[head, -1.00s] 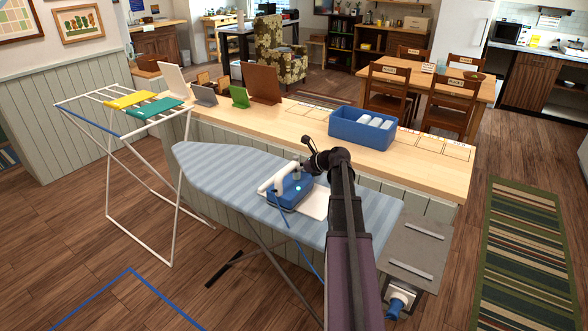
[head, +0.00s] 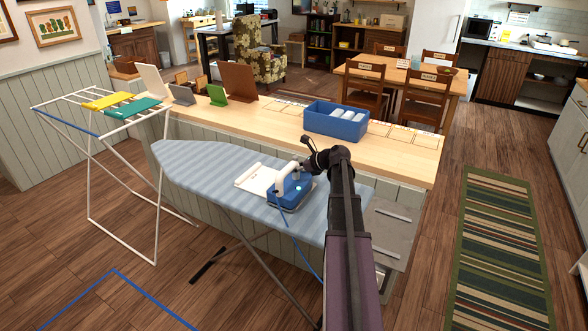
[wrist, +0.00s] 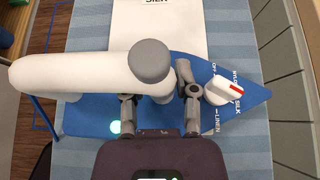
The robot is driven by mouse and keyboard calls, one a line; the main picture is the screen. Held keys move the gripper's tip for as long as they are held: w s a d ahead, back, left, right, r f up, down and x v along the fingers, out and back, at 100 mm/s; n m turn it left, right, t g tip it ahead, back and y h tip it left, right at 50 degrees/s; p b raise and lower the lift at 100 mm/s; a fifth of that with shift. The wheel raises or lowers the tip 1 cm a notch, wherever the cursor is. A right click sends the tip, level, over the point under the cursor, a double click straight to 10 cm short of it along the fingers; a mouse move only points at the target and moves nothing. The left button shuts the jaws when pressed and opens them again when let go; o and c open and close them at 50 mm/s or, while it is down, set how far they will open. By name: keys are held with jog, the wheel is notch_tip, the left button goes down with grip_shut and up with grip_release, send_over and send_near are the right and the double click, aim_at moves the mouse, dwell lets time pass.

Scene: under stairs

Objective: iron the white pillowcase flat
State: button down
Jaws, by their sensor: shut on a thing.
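The blue iron (head: 290,191) with a white handle stands on the right part of the white pillowcase (head: 256,178) on the striped ironing board (head: 195,160). My gripper (head: 304,167) is shut on the iron's handle; the wrist view shows its fingers (wrist: 160,102) on either side of the handle (wrist: 70,72). The wrist view also shows the iron's blue body (wrist: 90,113), a lit greenish lamp and a white dial (wrist: 222,91) with a red mark near "SILK". The pillowcase (wrist: 195,28) carries a cut-off label that seems to read "SILK". The cloth under the iron is hidden.
A wooden counter (head: 240,118) runs behind the board and bears a blue bin (head: 336,125) and several stands. A drying rack (head: 75,115) holding yellow and green cloths stands left. A grey shelf (head: 385,230) adjoins the board's right end. A blue cord hangs from the iron.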

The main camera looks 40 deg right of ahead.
jog(key=shift+s+d, duration=0.3)
jog(key=shift+s, duration=0.3)
jog(key=shift+s+r+p, duration=0.2)
jog(key=shift+r+p, duration=0.2)
jog(key=shift+w+r+p, duration=0.3)
jog(key=shift+r+p, duration=0.15)
jog(key=shift+p, duration=0.05)
jog(key=shift+t, duration=0.3)
notch_tip(320, 180, up, 6)
jog(key=p, duration=0.5)
jog(key=shift+s+r+p, duration=0.15)
jog(key=shift+r+p, duration=0.05)
jog(key=shift+p, duration=0.15)
